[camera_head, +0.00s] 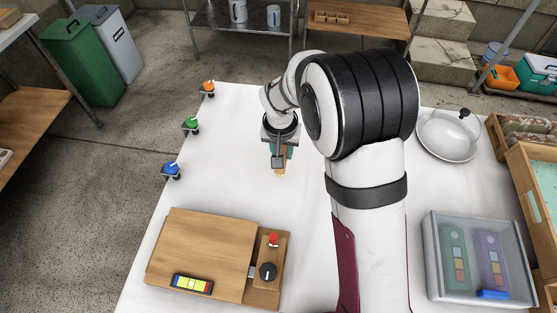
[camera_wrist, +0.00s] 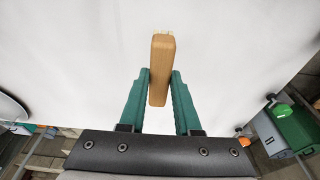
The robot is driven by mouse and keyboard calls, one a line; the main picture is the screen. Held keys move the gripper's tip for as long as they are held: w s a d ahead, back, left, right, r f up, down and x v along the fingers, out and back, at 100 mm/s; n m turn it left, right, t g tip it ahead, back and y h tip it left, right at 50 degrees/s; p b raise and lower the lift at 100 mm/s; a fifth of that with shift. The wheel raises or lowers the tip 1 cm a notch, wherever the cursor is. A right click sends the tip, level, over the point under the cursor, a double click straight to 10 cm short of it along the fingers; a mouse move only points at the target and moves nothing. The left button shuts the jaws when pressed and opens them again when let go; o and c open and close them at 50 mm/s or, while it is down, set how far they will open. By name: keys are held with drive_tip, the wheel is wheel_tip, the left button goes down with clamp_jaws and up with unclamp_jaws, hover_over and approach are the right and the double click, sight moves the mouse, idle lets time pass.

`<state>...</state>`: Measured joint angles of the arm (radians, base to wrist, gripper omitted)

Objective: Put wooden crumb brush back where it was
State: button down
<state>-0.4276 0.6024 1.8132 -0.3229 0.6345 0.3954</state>
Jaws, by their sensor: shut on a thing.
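The wooden crumb brush (camera_wrist: 161,70) is a tan block with pale bristles at its far end in the wrist view. My gripper (camera_wrist: 160,82) is shut on it, with a green finger on each side. In the head view the brush (camera_head: 281,161) shows below my gripper (camera_head: 280,149), over the white tabletop (camera_head: 225,180), its bristle end toward the bottom of the picture. I cannot tell whether the brush touches the table. Part of it is hidden by my gripper.
A wooden board (camera_head: 205,250) with a knob panel (camera_head: 268,268) lies at the front left. Orange (camera_head: 208,86), green (camera_head: 191,124) and blue (camera_head: 171,169) knobbed pieces line the left edge. A domed lid (camera_head: 447,135) and a clear bin (camera_head: 480,265) stand right. The table's middle left is bare.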

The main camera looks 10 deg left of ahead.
drive_tip(key=shift+a+f, duration=0.25)
drive_tip(key=shift+f, duration=0.9)
drive_tip(key=shift+a+f, duration=0.2)
drive_tip(key=shift+f, duration=0.9)
drive_tip(key=shift+f, duration=0.1)
drive_tip(key=c, duration=0.6)
unclamp_jaws()
drive_tip(key=v, duration=1.2)
drive_tip(key=shift+w, duration=0.1)
drive_tip(key=s+d+r+m+g, duration=0.2)
drive_tip(key=s+d+r+m, duration=0.35)
drive_tip(key=s+d, duration=0.9)
drive_tip(key=shift+g+y, duration=0.3)
drive_tip(key=shift+y, duration=0.6)
drive_tip(key=s, duration=0.7)
drive_tip(key=s+r, duration=0.1)
drive_tip(key=s, duration=0.3)
drive_tip(key=shift+s+a+r, duration=0.15)
drive_tip(key=shift+s+a, duration=0.05)
drive_tip(key=shift+s, duration=0.1)
